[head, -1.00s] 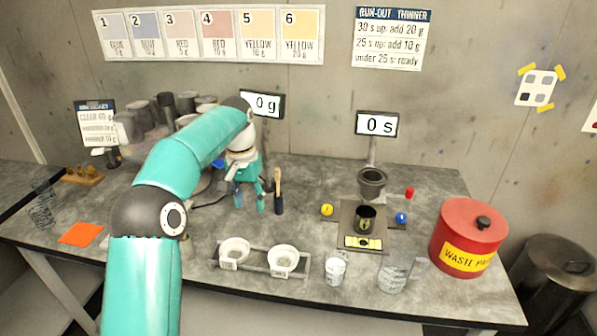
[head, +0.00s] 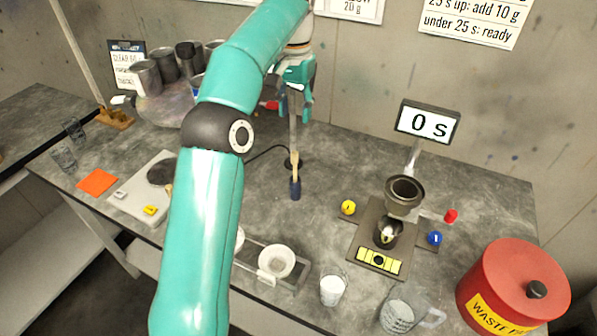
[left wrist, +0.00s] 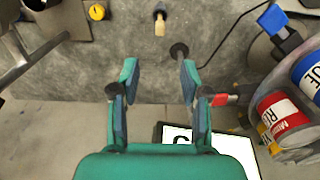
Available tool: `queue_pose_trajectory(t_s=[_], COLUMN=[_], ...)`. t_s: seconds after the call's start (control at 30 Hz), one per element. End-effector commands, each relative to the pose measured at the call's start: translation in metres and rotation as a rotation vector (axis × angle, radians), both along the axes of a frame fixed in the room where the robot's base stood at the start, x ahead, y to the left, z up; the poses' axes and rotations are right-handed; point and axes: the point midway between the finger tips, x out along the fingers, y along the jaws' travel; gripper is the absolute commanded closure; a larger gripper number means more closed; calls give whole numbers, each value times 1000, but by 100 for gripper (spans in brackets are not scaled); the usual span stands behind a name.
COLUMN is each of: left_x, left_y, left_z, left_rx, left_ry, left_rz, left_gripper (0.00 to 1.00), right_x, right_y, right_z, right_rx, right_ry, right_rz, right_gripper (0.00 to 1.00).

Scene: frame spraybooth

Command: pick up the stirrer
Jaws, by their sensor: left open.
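A wooden-handled tool, which looks like the stirrer (head: 295,168), stands upright in a small dark blue holder (head: 295,189) near the middle of the table. It also shows at the top of the left wrist view (left wrist: 160,27). My left gripper (head: 295,112) is open and empty. In the head view it appears above the stirrer in the picture, apart from it. In the left wrist view, the stirrer is beyond the open fingertips (left wrist: 158,72), roughly in line with the gap between them. My right gripper is not in view.
A grey display post with a dark base (left wrist: 180,50) stands close to the left fingers. Its display (left wrist: 178,135) is below them in the wrist view. Several cans (head: 188,62) stand at the left. A viscosity-cup stand (head: 403,195) and red waste bin (head: 515,290) are right.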

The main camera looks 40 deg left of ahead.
Motion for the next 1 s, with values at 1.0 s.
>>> queue_pose_trajectory(t_s=[1.0], left_x=[-5], left_y=[0], left_z=[-135], left_rx=[-1], left_ry=[2], left_rz=[5], left_gripper=[54], right_x=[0], right_y=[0], right_z=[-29], right_rx=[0], right_ry=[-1], right_rz=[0], right_gripper=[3])
